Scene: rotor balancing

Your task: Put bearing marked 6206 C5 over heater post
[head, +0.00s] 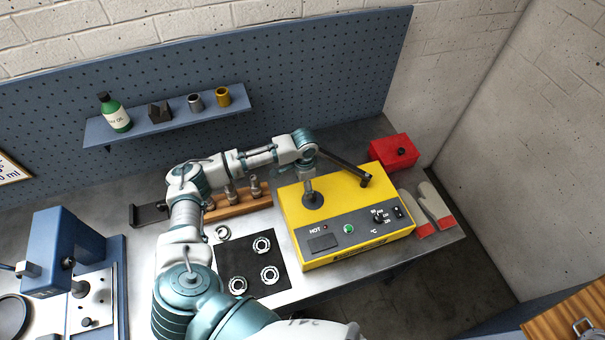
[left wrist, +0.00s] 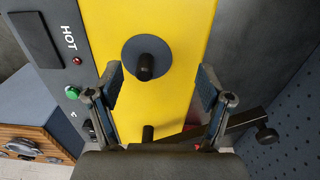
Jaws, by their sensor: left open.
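The yellow heater (head: 345,207) stands on the right of the bench. Its upright dark post (left wrist: 146,67) rises from a round dark disc (head: 313,202) on the yellow top, with no bearing around it. My left gripper (left wrist: 160,80) is open and empty above the heater, its fingers on either side of the post in the left wrist view. Several bearings, such as one ring (head: 261,245) and another (head: 269,273), lie on or beside the black mat (head: 236,262). Their markings are too small to read, so I cannot tell which is 6206 C5. My right gripper is not in view.
A dark swing arm (head: 345,166) reaches over the heater's back. A red box (head: 394,152) and gloves (head: 435,208) sit at the right. A wooden rack (head: 238,203) stands behind the mat. A blue press (head: 56,253) is at the left.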

